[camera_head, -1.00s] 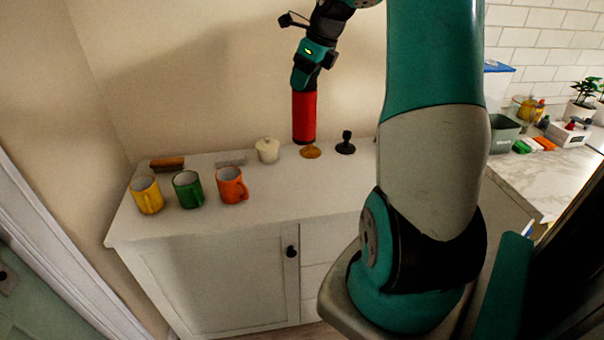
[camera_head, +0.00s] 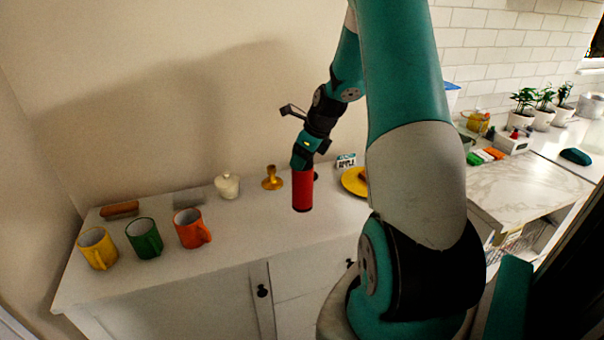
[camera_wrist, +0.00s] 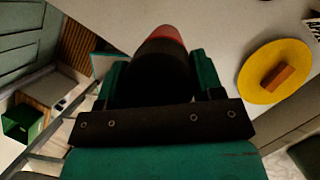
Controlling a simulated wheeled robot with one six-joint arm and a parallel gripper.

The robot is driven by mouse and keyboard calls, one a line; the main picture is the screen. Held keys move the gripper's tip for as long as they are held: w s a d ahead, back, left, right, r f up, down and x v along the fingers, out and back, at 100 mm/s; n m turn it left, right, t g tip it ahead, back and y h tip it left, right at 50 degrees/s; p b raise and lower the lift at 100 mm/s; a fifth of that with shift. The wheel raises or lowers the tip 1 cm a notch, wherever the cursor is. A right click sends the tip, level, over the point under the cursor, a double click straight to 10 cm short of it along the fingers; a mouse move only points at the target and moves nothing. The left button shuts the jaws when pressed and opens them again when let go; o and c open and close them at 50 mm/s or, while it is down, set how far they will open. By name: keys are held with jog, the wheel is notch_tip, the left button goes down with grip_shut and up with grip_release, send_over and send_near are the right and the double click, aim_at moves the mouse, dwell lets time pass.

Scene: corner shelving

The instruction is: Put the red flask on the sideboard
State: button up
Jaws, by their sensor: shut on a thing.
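The red flask (camera_head: 302,190) is a red cylinder with a dark lower rim, held upright. My gripper (camera_head: 303,163) points down and is shut on its upper end. In the wrist view the flask (camera_wrist: 166,36) shows between the two fingers, its dark near end towards the camera. The sideboard (camera_head: 250,232) is white, with doors, drawers and dark knobs. The flask's base is over its top, right of the brass candlestick; I cannot tell whether it touches the surface.
Yellow (camera_head: 98,249), green (camera_head: 144,238) and orange (camera_head: 190,228) mugs stand at left. A cream lidded jar (camera_head: 227,186) and the candlestick (camera_head: 272,179) stand behind. A yellow plate (camera_head: 352,182) is right of the flask. The front middle of the top is clear.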

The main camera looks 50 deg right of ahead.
aim_at(303, 174)
jog(key=shift+f+p, duration=0.35)
jog(key=shift+f, duration=2.5)
jog(key=shift+w+f, duration=0.1)
jog(key=o, duration=1.5)
jog(key=shift+c, duration=0.2)
